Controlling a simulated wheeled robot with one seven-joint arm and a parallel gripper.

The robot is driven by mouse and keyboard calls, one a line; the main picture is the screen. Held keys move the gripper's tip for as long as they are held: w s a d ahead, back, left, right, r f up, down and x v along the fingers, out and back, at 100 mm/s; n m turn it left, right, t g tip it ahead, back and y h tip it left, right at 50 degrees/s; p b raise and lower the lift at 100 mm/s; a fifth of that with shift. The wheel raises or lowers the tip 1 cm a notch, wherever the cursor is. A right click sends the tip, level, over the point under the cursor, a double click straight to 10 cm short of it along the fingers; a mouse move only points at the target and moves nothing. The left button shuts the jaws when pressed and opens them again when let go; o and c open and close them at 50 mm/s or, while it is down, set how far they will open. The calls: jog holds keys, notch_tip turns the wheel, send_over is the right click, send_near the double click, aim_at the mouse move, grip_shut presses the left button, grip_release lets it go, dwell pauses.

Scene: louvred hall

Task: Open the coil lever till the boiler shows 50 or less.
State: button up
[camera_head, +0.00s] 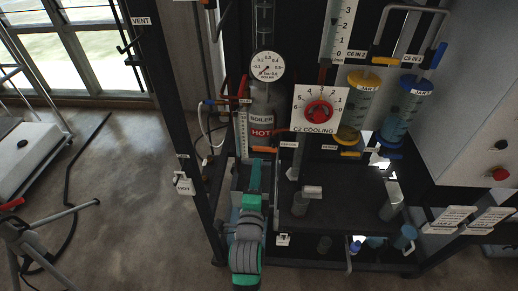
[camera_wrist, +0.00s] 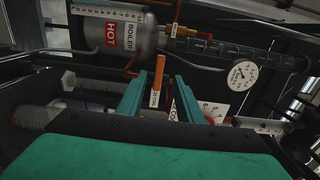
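The boiler (camera_head: 265,104) is a grey metal cylinder with a red HOT label, standing on the rack. In the wrist view the boiler (camera_wrist: 125,36) lies sideways at the top, with a number scale (camera_wrist: 110,12) along it; the reading is too small to tell. An orange lever (camera_wrist: 158,72) with a small white tag, its writing unreadable, stands between the fingers of my gripper (camera_wrist: 160,96). Gaps show on both sides of it. In the head view my gripper (camera_head: 255,165) reaches up just below the orange lever (camera_head: 262,149). The gripper is open.
A round gauge (camera_head: 267,66) sits above the boiler. The C2 COOLING dial (camera_head: 319,110) with a red knob is to the right, beside yellow (camera_head: 358,104) and blue (camera_head: 405,112) cylinders. A dark rack post (camera_head: 180,120) stands to the left. Black shelves lie below right.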

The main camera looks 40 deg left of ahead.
aim_at(260, 150)
jog(key=shift+x, duration=4.9)
grip_shut()
